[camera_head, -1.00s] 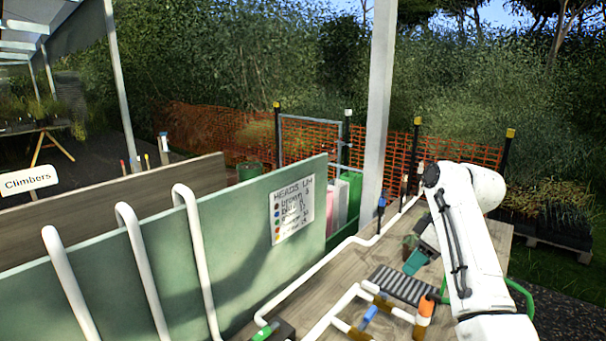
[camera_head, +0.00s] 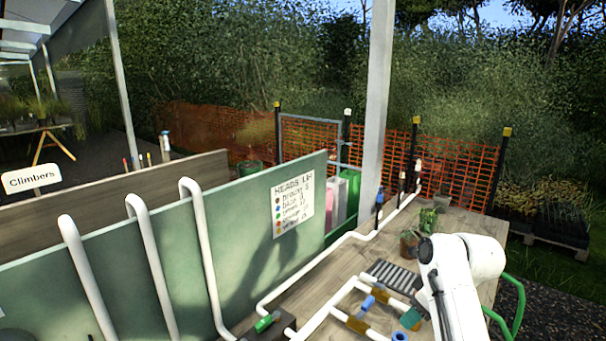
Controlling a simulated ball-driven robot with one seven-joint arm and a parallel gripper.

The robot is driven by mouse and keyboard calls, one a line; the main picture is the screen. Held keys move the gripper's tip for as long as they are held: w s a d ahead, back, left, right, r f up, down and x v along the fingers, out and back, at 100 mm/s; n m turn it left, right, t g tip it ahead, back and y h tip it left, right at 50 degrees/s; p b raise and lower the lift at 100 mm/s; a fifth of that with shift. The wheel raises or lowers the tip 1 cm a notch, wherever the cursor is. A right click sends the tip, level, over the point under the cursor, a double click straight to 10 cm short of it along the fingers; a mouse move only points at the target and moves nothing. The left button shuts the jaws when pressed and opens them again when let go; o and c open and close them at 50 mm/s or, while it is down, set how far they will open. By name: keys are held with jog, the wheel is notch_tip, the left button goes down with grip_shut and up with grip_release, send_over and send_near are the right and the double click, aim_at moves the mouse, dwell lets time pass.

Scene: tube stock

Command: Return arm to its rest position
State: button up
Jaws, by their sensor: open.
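My white arm (camera_head: 458,285) is bent at the lower right, over the right part of the wooden bench.
The wooden bench (camera_head: 340,262) carries white pipework (camera_head: 345,240), a grey ribbed pad (camera_head: 391,275) and potted plants (camera_head: 409,243). A green panel (camera_head: 240,230) with white pipe hoops stands left. A grey post (camera_head: 377,110) rises behind.

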jog(key=s+f+m+h, duration=0.1)
jog(key=s+f+m, duration=0.1)
jog(key=s+f, duration=0.4)
jog(key=s+f+m, duration=0.2)
jog(key=s+f, duration=0.3)
jog(key=s, duration=0.4)
jog(key=s+d+m+t+h, duration=0.15)
jog(key=s+m, duration=0.25)
jog(key=s, duration=1.4)
jog(key=s+f+g+b, duration=0.2)
jog(key=s+f+b, duration=0.3)
jog(key=f, duration=0.2)
jog(key=s+d+f+g+b, duration=0.1)
jog(key=s+f+g+b, duration=0.1)
jog(key=s+f+b, duration=0.3)
notch_tip(320, 180, down, 4)
jog(key=shift+s+r, duration=0.25)
jog(key=shift+s, duration=0.35)
jog(key=shift+d+h, duration=0.1)
jog(key=shift+h, duration=0.15)
